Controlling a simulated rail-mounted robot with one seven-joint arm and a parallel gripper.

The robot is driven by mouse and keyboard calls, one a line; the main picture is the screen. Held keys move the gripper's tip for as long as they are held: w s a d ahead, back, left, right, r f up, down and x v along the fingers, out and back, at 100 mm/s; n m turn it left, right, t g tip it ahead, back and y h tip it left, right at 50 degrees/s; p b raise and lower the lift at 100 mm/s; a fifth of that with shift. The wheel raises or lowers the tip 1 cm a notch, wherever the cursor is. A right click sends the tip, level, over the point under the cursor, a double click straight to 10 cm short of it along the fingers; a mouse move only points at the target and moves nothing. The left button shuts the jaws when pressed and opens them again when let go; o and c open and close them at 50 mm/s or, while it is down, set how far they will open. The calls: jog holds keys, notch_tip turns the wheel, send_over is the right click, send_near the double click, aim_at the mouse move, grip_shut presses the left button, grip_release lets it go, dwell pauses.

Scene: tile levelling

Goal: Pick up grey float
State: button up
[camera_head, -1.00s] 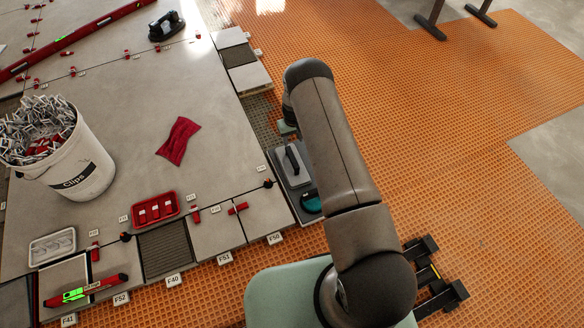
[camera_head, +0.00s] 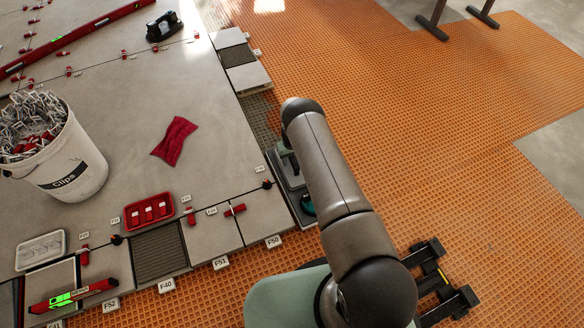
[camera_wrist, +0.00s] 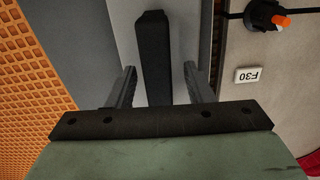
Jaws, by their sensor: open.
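The grey float is a light grey plate with a long black handle. In the head view the float (camera_head: 293,181) lies at the right edge of the tiled floor, partly hidden by my gripper (camera_head: 287,158) and arm. In the wrist view the float's black handle (camera_wrist: 152,45) runs up the middle of the picture over the pale plate. My gripper (camera_wrist: 158,85) is open, with one finger on each side of the handle's near end. I cannot tell whether either finger touches the handle.
A teal round object (camera_head: 308,204) lies just below the float. A white bucket of clips (camera_head: 75,165), a red cloth (camera_head: 174,141) and a red tray (camera_head: 149,211) stand on the tiles to the left. Orange matting (camera_head: 440,140) to the right is clear.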

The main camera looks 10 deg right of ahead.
jog(key=shift+f, duration=0.4)
jog(key=shift+r, duration=0.1)
grip_shut()
